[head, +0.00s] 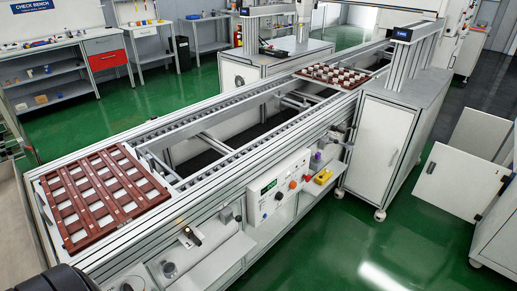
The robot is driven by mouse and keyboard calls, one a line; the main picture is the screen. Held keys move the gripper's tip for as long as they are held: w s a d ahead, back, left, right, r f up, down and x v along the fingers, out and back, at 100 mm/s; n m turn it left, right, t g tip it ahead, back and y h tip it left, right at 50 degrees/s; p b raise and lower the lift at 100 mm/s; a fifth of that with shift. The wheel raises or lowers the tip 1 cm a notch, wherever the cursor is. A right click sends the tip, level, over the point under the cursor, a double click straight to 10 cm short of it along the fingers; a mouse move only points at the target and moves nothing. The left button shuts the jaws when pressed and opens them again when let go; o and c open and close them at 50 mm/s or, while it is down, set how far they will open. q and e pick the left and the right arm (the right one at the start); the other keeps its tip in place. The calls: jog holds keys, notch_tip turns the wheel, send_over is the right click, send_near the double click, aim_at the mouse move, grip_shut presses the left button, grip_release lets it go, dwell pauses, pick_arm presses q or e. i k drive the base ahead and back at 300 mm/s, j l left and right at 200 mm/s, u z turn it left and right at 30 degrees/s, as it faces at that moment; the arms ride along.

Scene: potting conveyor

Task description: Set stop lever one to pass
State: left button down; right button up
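A small lever with a black handle (191,236) sits on a light plate on the front side of the conveyor (150,240), below the near end of the rail. Its label is too small to read, so I cannot tell which stop it is or its setting. A brown slotted tray (70,212) lies on the near left end of the conveyor. Neither gripper's fingers are in view; a black rounded part, probably of my own arm, shows at the bottom left corner.
A control box (278,187) with a green display and knobs is mounted on the conveyor's front. A yellow item (323,177) lies on the ledge to its right. A second tray with white pieces (333,75) is farther along. A white cabinet (384,140) stands right; green floor in front is clear.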

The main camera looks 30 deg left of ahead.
aim_at(238, 218)
jog(key=u, duration=1.2)
